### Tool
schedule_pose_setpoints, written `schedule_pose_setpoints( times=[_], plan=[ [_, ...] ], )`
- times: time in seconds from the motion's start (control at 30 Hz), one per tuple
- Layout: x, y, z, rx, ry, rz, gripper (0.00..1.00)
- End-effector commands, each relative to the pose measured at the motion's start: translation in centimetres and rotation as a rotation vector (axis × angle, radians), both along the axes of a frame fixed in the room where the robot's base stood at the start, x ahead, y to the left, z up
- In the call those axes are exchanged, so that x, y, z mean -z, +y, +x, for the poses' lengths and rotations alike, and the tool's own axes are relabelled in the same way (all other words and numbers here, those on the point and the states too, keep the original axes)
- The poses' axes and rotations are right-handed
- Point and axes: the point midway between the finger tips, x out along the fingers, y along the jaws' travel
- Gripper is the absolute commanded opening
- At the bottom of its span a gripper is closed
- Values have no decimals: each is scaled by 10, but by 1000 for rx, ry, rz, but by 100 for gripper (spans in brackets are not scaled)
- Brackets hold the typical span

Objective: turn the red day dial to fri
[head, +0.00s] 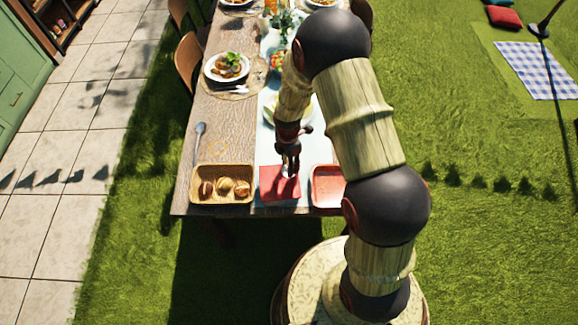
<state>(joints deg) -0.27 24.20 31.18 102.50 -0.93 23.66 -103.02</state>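A red square piece (273,190), which looks like the day dial's body, lies near the table's front edge. A small pale patch shows on it beside the fingertips. Day names and any pointer on it are too small to read. My gripper (290,172) points down over the upper right part of the red piece. Its fingers cover part of it. I cannot tell whether the fingers touch the dial, or whether they are open or shut.
A wooden tray (223,201) with several bread rolls stands left of the red piece. A salmon-red tray (328,203) stands close on its right, partly behind my arm. A spoon (198,145) lies at the left. A plate of food (212,74) stands farther back.

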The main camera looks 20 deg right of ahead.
Motion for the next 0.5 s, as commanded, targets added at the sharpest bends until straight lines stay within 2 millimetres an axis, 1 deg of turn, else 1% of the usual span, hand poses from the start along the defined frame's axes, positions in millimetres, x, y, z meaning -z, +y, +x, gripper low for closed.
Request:
schedule_pose_setpoints(
  times=[0.03, 0.17, 0.4, 0.5],
  plan=[
    [5, 0, 0, 0, 0, 0, 34],
    [11, 0, -1, 1, 0, 0, 34],
    [12, 0, 0, 1, 0, 0, 34],
    [12, 0, 0, 1, 0, 0, 29]
  ],
)
